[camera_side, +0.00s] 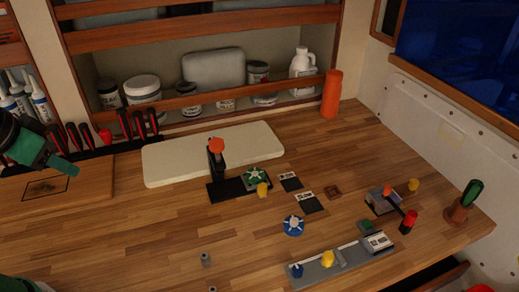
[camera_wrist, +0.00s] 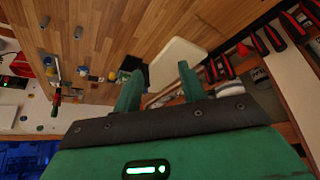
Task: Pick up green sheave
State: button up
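The green sheave (camera_side: 255,175) shows in the side view as a green round piece with a pale star-shaped hub. It is at the right end of a black fixture (camera_side: 226,190), just behind a yellow knob (camera_side: 263,190); I cannot tell if it rests on the fixture or beside it. A blue sheave (camera_side: 293,225) with a pale hub lies on the bench in front and to the right. My gripper (camera_wrist: 158,75) is open and empty, its green fingers apart. In the side view it is at the far left, well away from the green sheave. I cannot pick out the green sheave in the wrist view.
An orange-topped post (camera_side: 216,147) rises from the fixture. Behind is a cream board (camera_side: 215,153); dark tiles (camera_side: 290,182) lie to the right. A grey rail (camera_side: 345,262) with knobs is in front. Screwdrivers (camera_side: 125,125) stand near my arm. The bench's left middle is clear.

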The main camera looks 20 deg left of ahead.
jog(key=shift+o, duration=1.3)
jog(key=w+d+r+m+g, duration=0.1)
jog(key=w+d+r+m, duration=0.25)
jog(key=w, duration=0.75)
jog(key=w+d+f+m+g, duration=0.1)
jog(key=w+d+f, duration=0.1)
jog(key=w, duration=0.4)
jog(key=w+d+f+m+g, duration=0.1)
jog(key=w+d+f+m, duration=0.1)
jog(key=w+d, duration=0.3)
jog(key=w+d+f+m+g, duration=0.1)
jog(key=w+d+f, duration=0.1)
jog(key=w+d, duration=0.2)
jog(key=shift+w+f+m, duration=0.15)
jog(key=shift+w+m, duration=0.2)
jog(key=shift+w, duration=1.45)
jog(key=w+d+f+m, duration=0.1)
jog(key=w+d+f, duration=0.1)
jog(key=f, duration=0.1)
jog(key=w+d+f+m+g, duration=0.1)
jog(key=d+f, duration=0.2)
jog(key=f, duration=0.1)
jog(key=w+d+f, duration=0.2)
jog(key=f, duration=0.2)
jog(key=shift+w+d+f+m+g, duration=0.15)
jog(key=shift+w+d+m+g, duration=0.15)
jog(key=shift+w+m, duration=0.1)
jog(key=shift+d+f, duration=0.2)
jog(key=shift+f, duration=0.1)
jog(key=shift+f, duration=0.1)
